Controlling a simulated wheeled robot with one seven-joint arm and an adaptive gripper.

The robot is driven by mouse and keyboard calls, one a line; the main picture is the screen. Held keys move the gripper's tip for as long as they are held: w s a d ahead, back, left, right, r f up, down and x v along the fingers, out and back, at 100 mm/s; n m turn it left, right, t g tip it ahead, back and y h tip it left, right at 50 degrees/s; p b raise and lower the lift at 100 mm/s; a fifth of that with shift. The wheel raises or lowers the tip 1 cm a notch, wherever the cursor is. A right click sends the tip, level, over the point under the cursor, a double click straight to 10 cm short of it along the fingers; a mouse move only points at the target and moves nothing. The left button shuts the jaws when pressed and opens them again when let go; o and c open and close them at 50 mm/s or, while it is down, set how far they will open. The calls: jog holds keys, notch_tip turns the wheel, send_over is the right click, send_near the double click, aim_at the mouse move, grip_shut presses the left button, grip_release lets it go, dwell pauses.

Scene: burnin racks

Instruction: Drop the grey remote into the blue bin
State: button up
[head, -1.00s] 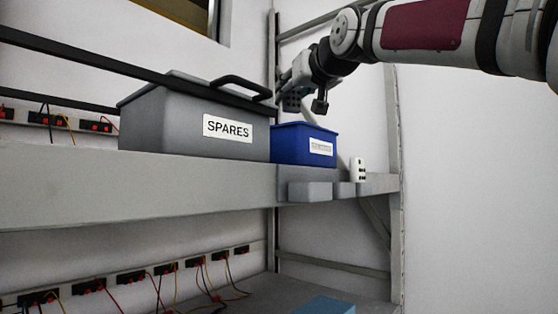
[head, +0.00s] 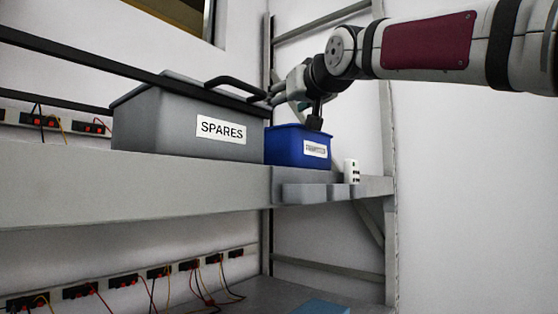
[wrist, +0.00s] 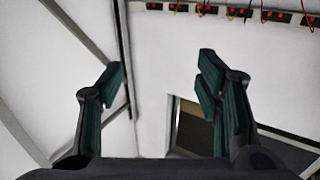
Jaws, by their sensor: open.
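The blue bin (head: 284,151) stands on the shelf in the head view, with a white label on its front; its inside cannot be seen. My gripper (wrist: 163,70) is open in the wrist view, its two dark green fingers wide apart with nothing between them. In the head view my gripper is just above the blue bin, partly hidden behind the wrist; I cannot tell whether it is over the bin or behind it. I cannot make out a grey remote in either view.
A large grey SPARES bin (head: 160,125) with a dark handle stands left of the blue bin. A small white object with dark marks (head: 351,171) stands on the shelf (head: 130,190) to the right. Sockets with wires line the wall. A blue item (head: 322,307) lies below.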

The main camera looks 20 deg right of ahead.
jog(key=shift+s+d, duration=0.1)
jog(key=shift+s, duration=0.05)
jog(key=s+d, duration=0.1)
jog(key=s, duration=1)
jog(key=shift+s, duration=0.3)
